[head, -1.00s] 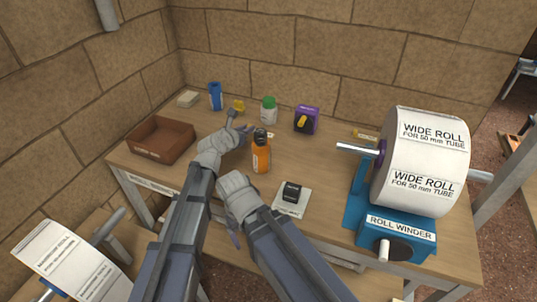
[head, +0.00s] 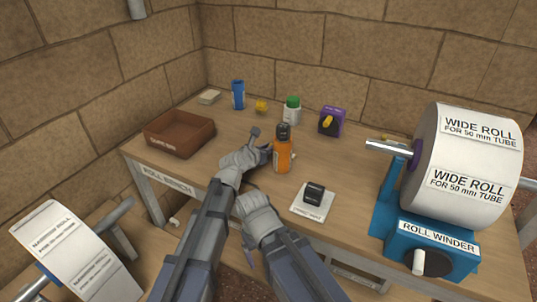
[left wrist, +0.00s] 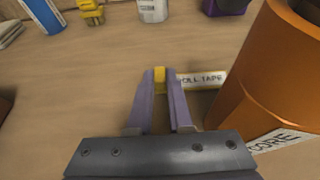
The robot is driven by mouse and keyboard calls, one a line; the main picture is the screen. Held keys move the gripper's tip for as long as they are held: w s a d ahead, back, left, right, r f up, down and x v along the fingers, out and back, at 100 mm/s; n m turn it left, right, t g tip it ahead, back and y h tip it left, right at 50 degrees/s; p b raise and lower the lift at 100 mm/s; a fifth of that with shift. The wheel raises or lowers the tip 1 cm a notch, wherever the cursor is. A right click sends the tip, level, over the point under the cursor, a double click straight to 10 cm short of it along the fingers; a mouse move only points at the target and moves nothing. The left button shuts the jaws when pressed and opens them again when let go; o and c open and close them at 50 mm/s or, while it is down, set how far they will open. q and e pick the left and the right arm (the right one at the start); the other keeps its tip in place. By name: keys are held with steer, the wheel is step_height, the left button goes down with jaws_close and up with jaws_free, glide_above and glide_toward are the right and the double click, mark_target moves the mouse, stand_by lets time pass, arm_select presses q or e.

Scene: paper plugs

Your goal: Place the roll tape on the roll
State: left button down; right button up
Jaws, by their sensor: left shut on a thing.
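The roll tape (left wrist: 203,79) is a small yellow strip with a pale label, low over the bench top. My left gripper (left wrist: 160,88) is shut on its yellow end, the purple fingers on either side. The wide white roll (head: 462,165) sits on the blue roll winder (head: 425,245) at the right. My right gripper (head: 248,256) hangs low at the bench's front edge, mostly hidden by its own wrist; its jaws are unclear.
A black block on a white card (head: 311,205) lies between bottle and winder. A brown tray (head: 180,135), blue bottle, white jar and purple box (head: 332,121) stand farther back. A narrow roll (head: 75,255) is at lower left.

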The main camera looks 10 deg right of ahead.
arm_select(q)
steer(key=shift+f, duration=0.15)
steer(key=c, duration=0.8)
jaws_free()
steer(key=shift+c, duration=0.2)
arm_select(e)
steer(key=shift+f, duration=0.2)
arm_select(q)
steer(key=shift+r+p, duration=0.3)
steer(key=p+v, duration=0.4)
steer(key=v, duration=0.6)
steer(key=shift+s+a, duration=0.2)
steer(key=shift+s, duration=0.15)
arm_select(e)
step_height(320, 180, up, 5)
steer(key=shift+f, duration=0.2)
arm_select(q)
steer(key=shift+s+a+r, duration=0.15)
steer(key=shift+s+a, duration=0.25)
steer(key=shift+s, duration=0.05)
arm_select(e)
steer(key=shift+r, duration=0.15)
steer(key=shift+c, duration=0.2)
